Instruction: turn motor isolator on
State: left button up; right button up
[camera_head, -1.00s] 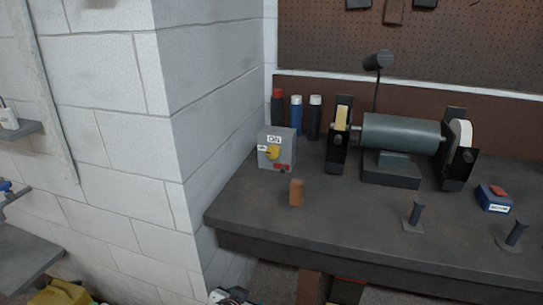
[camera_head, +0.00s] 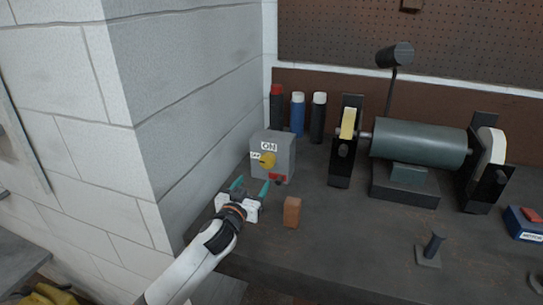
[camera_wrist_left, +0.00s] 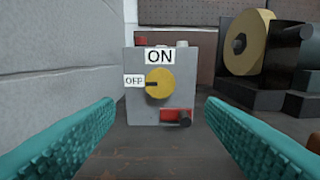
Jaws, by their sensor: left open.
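The motor isolator is a grey box (camera_head: 284,150) on the bench, near the white block wall. It also shows in the left wrist view (camera_wrist_left: 190,70). Its yellow round knob (camera_wrist_left: 159,83) has a dark mark pointing left at the OFF label (camera_wrist_left: 134,81). The ON label (camera_wrist_left: 159,57) is above the knob. A red piece with a dark peg (camera_wrist_left: 177,116) is at the box's lower right. My left gripper (camera_head: 251,185) is open and empty in front of the box, its teal fingers apart and not touching the knob. My right gripper is not in view.
A small orange-brown block (camera_head: 291,212) stands right of my left gripper. A bench grinder (camera_head: 418,142) stands to the right. Several bottles (camera_head: 298,114) stand behind the box. The white wall corner (camera_head: 185,110) is close on the left.

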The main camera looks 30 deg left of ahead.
aim_at(266, 162)
pick_arm(q)
jog(key=shift+w+a+r, duration=0.1)
jog(key=shift+w+r, duration=0.05)
jog(key=shift+w, duration=0.05)
jog(key=shift+w+r, duration=0.2)
jog(key=p+x, duration=0.1)
jog(key=x, duration=0.8)
jog(key=shift+w, duration=0.35)
jog(key=shift+w+a+f, duration=0.1)
jog(key=shift+w, duration=0.3)
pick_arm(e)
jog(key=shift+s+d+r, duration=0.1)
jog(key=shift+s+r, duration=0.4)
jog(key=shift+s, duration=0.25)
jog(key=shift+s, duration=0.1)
